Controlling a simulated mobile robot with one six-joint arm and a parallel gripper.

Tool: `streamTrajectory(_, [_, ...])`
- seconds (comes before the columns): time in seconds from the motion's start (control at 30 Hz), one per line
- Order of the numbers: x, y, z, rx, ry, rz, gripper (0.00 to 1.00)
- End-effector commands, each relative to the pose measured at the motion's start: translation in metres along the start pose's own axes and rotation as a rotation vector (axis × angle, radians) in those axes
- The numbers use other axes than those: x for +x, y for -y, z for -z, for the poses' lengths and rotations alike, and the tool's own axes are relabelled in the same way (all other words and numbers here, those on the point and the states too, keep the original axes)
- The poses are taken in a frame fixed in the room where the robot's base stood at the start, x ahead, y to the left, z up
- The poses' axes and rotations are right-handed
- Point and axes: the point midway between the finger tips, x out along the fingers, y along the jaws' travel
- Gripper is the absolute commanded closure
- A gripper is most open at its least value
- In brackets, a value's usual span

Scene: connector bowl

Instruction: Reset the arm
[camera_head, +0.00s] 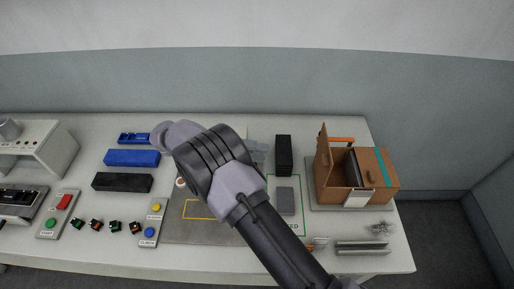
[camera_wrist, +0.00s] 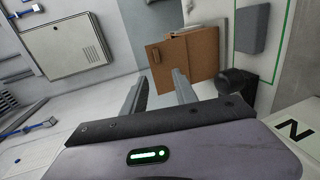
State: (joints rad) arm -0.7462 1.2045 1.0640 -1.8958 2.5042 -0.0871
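My arm (camera_head: 215,165) reaches over the middle of the table in the head view, bent at a grey joint, and covers part of the grey mat below. In the wrist view the two fingers of my gripper (camera_wrist: 158,82) stand apart with nothing between them. A brown box (camera_wrist: 185,55) shows beyond the fingertips, apart from them.
A brown wooden box (camera_head: 380,170) with an open door stands at the right of the table (camera_head: 85,250). Blue (camera_head: 132,157) and black (camera_head: 122,182) blocks lie left. A tall black block (camera_head: 284,155) stands behind a grey block (camera_head: 286,201). Button panels (camera_head: 153,222) and small connectors (camera_head: 115,226) lie front left.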

Motion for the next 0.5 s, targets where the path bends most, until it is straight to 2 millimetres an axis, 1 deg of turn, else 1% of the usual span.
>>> streamTrajectory(0.13, [0.000, 0.000, 0.000, 0.000, 0.000, 0.001, 0.65])
streamTrajectory(0.2, [0.005, -0.007, 0.001, -0.010, 0.012, 0.022, 0.65])
streamTrajectory(0.27, [0.018, -0.023, 0.002, -0.036, 0.041, 0.082, 0.65])
streamTrajectory(0.33, [0.044, -0.051, -0.004, -0.083, 0.087, 0.211, 0.65])
streamTrajectory(0.37, [0.058, -0.062, -0.011, -0.101, 0.106, 0.285, 0.65])
streamTrajectory(0.4, [0.077, -0.076, -0.025, -0.116, 0.124, 0.392, 0.65])
streamTrajectory(0.43, [0.089, -0.085, -0.037, -0.119, 0.134, 0.475, 0.65])
streamTrajectory(0.47, [0.100, -0.091, -0.051, -0.115, 0.139, 0.561, 0.65])
streamTrajectory(0.5, [0.112, -0.097, -0.071, -0.099, 0.140, 0.676, 0.65])
